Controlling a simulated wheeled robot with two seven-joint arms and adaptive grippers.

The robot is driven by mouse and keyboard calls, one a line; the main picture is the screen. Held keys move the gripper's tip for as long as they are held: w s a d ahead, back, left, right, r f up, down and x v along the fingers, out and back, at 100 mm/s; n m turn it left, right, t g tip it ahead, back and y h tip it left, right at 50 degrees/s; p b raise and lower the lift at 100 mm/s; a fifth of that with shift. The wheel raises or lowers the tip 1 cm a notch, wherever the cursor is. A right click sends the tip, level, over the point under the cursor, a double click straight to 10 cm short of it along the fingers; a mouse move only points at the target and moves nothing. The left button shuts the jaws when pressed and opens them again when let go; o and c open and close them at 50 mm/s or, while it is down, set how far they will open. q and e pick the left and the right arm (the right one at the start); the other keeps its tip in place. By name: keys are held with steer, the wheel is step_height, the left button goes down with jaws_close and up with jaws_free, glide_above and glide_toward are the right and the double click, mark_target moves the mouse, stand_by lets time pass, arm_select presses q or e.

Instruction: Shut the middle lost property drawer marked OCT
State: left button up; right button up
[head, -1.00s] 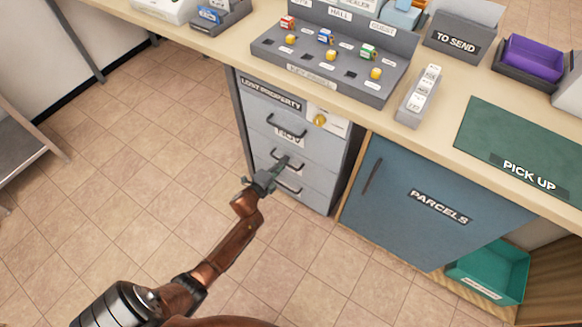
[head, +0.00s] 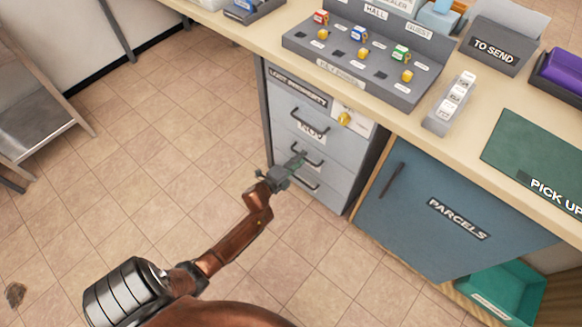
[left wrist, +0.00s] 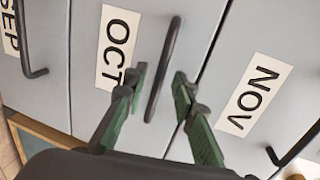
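The middle drawer marked OCT (left wrist: 112,50) has a grey front and a dark bar handle (left wrist: 163,70) in the left wrist view. In the head view its front (head: 338,168) looks nearly flush with its neighbours; I cannot tell whether a small gap remains. My left gripper (left wrist: 160,73) is open, with one green finger on each side of the handle and close to the front. In the head view the left gripper (head: 297,163) covers part of the middle drawer and hides its label. My right gripper is not in view.
The NOV drawer (left wrist: 255,92) is above and the SEP drawer (left wrist: 32,110) below. The blue PARCELS door (head: 440,205) stands to the right, under the counter (head: 400,120).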

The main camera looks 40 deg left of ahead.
arm_select(q)
steer(key=v, duration=0.9)
steer(key=shift+s, duration=0.3)
